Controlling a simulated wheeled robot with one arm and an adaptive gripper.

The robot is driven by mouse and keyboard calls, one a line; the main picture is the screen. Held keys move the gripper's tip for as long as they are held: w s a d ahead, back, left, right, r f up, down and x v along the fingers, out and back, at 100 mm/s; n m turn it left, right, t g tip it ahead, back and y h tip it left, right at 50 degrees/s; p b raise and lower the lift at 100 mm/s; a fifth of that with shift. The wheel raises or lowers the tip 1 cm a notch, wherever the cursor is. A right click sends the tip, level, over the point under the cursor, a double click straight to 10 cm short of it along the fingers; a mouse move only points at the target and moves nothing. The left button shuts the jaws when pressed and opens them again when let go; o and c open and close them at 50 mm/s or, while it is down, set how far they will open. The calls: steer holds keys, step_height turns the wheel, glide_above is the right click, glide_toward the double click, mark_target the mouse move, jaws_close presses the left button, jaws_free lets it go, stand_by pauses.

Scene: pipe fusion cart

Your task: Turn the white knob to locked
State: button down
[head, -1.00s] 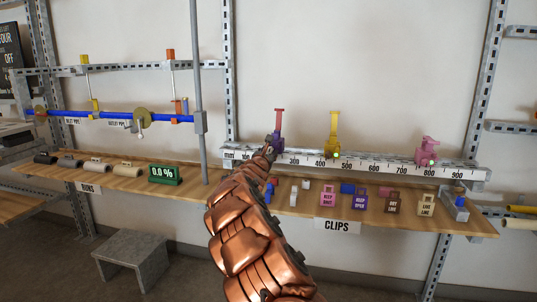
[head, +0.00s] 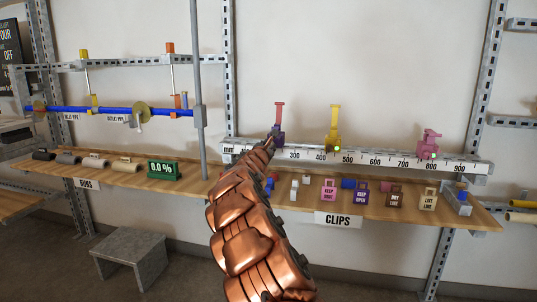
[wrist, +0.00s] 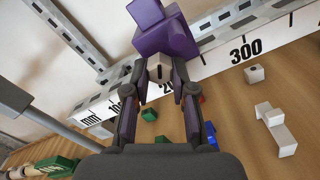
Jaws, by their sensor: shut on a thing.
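A white knob (wrist: 160,71) sits on the near side of a purple slider block (wrist: 160,29) in the wrist view. My gripper (wrist: 160,82) is shut on this knob, one finger on each side. Its locked or unlocked marking cannot be read. In the head view the purple block (head: 279,135), with a red upright piece on top, stands at the left part of the ruled rail (head: 385,158). My gripper (head: 270,142) reaches it from below left and the knob is hidden there.
A yellow slider (head: 334,125) and a pink slider (head: 430,143) stand farther right on the rail. Several tags and small loose pieces lie on the wooden shelf (head: 230,187) below. A grey upright post (head: 198,90) stands left of my arm.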

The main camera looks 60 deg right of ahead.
steer(key=m+b, duration=0.6)
steer(key=m, duration=0.1)
steer(key=m+b, duration=1.3)
steer(key=m, duration=0.1)
steer(key=shift+w+r, duration=0.1)
steer(key=shift+r, duration=0.15)
steer(key=shift+m+b, duration=0.3)
